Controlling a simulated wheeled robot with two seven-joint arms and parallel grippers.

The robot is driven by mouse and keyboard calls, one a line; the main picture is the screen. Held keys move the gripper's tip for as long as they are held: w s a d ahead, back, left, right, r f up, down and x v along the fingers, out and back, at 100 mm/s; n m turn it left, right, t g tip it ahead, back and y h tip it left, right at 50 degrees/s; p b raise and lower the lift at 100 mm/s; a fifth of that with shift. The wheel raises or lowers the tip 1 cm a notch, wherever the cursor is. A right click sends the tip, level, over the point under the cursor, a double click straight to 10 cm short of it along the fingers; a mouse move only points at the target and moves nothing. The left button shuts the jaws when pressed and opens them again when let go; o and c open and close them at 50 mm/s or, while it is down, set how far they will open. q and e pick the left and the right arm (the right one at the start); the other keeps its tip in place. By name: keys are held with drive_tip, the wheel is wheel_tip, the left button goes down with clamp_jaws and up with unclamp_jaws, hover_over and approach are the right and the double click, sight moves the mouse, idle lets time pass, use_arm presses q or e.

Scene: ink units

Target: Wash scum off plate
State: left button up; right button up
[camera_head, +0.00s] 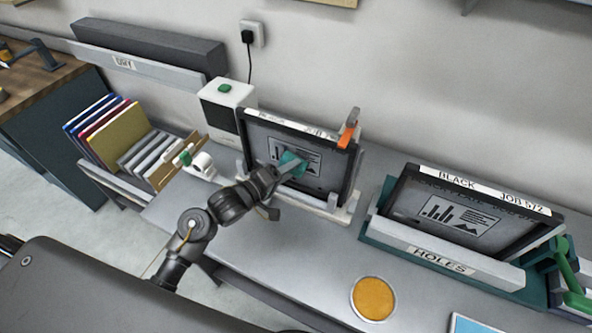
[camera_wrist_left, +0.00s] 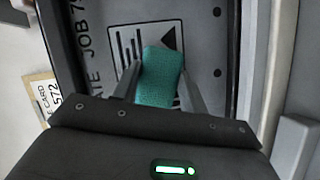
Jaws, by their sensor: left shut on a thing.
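A dark-framed plate (camera_head: 327,172) with a grey face and a printed chart stands tilted back in a pale stand (camera_head: 318,207) against the wall side of the bench. My left gripper (camera_head: 285,166) is shut on a teal sponge (camera_head: 293,160) in front of the plate's chart. In the left wrist view the sponge (camera_wrist_left: 158,76) sits between both fingers and covers part of the chart on the plate (camera_wrist_left: 203,32). It looks at or very near the face; I cannot tell if it touches. No scum can be made out. My right gripper is not in view.
An orange-tipped clip (camera_head: 347,135) rises at the stand's right corner. A second plate labelled BLACK (camera_head: 457,213) stands in a HOLES rack (camera_head: 441,260) at right. A round amber dish (camera_head: 373,298) lies in front. A white box (camera_head: 226,95) and folders (camera_head: 112,133) are left.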

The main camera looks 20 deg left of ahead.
use_arm(q)
drive_tip(key=shift+a, duration=0.45)
drive_tip(key=a+p, duration=0.1)
drive_tip(key=a, duration=0.2)
drive_tip(key=shift+w+a+p, duration=0.25)
drive_tip(key=shift+w+p, duration=0.1)
drive_tip(key=shift+p, duration=0.05)
drive_tip(key=shift+a, duration=0.1)
drive_tip(key=shift+w+a, duration=0.2)
drive_tip(key=shift+a, duration=1.45)
drive_tip(key=shift+r, duration=0.7)
drive_tip(key=shift+d, duration=0.1)
